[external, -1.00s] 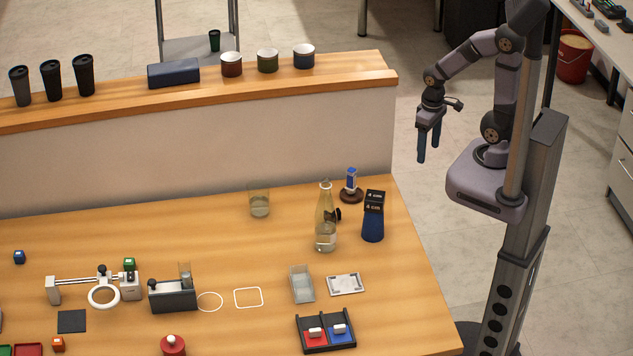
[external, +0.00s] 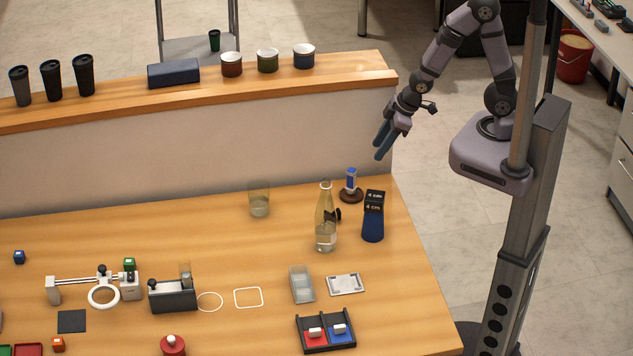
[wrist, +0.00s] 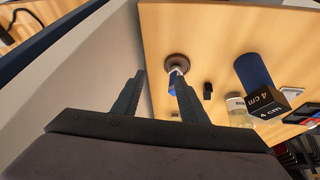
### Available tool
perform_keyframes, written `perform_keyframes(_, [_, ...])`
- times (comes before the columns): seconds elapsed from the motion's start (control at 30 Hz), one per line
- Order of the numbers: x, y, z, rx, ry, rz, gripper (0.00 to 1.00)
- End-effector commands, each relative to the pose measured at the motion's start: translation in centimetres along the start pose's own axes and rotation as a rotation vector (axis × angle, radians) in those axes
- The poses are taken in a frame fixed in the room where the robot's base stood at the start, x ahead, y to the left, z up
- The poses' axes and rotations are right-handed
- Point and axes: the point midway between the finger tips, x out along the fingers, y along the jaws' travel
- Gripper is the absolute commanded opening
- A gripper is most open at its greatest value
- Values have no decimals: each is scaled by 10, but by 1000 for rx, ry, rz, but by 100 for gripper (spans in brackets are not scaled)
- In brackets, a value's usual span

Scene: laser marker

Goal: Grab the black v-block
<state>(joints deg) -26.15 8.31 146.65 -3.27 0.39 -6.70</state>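A small black block (external: 338,214), which may be the v-block, stands beside the glass bottle on the table near its right end; its shape is too small to make out. It also shows in the wrist view (wrist: 207,91), right of the fingertips. My gripper (external: 378,148) is open and empty, above the table's far right corner and in front of the low wall. In the wrist view its two fingers (wrist: 158,74) are apart with nothing between them. The block is well apart from the gripper, lower and to the left in the external view.
A tall glass bottle (external: 325,232) stands close to the block. A blue stand (external: 373,228) with a black "4 cm" cube (external: 374,197) is to its right. A blue-and-white item on a brown round base (external: 351,196) is behind. A glass (external: 259,205) stands left, with bare table between.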

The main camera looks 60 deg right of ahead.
Motion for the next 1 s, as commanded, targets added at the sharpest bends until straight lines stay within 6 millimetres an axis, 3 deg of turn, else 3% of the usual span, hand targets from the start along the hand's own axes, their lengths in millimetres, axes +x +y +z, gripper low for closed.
perform_keyframes(0.03, [-2,-16,-16,-51,51,-18,39])
perform_keyframes(0.13, [24,-27,-34,-59,171,-25,39])
perform_keyframes(0.3, [50,-43,-62,-41,372,-42,39])
perform_keyframes(0.6, [60,-73,-91,-2,722,-100,39])
perform_keyframes(0.73, [64,-88,-86,-1,830,-139,39])
perform_keyframes(0.9, [96,-118,-46,-93,791,-214,39])
perform_keyframes(1.0, [106,-129,-32,-128,770,-242,39])
